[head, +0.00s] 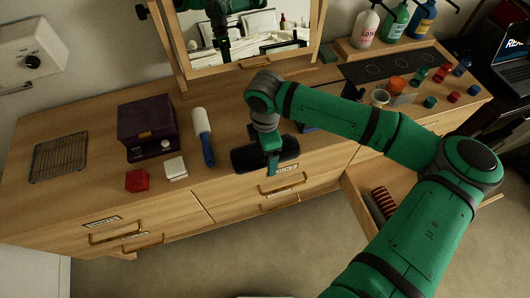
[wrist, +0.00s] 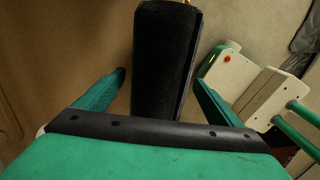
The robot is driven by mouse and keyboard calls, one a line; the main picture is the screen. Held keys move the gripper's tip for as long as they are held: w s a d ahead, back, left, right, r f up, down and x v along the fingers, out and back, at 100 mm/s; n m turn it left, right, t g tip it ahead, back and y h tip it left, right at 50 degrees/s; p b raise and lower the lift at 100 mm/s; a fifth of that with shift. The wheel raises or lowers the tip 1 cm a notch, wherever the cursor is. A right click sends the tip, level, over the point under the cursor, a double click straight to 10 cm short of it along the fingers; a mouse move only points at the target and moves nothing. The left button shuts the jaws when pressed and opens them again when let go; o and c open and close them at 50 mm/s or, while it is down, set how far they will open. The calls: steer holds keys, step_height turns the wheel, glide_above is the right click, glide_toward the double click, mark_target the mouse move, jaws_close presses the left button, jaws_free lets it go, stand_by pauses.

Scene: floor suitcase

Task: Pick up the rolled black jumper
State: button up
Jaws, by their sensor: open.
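The rolled black jumper (head: 245,159) is a dark, thick roll at the front edge of the wooden dresser, below the end of my arm in the head view. In the wrist view the black roll (wrist: 160,55) runs lengthwise between my fingers, with a finger on each side. My gripper (wrist: 160,76) is open; a gap shows on its left side, and contact on the right cannot be told. In the head view my gripper (head: 272,162) points down at the roll and covers part of it. The roll's underside is hidden.
The dresser top (head: 90,195) holds a wire rack (head: 60,157), a purple box (head: 147,127), a lint roller (head: 203,135), and a red item (head: 136,181). A mirror (head: 245,35) stands behind. Bottles and small jars are at right.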

steer(key=shift+f, duration=0.3)
steer(key=shift+c, duration=0.7)
steer(key=c, duration=1.4)
steer(key=shift+r, duration=0.1)
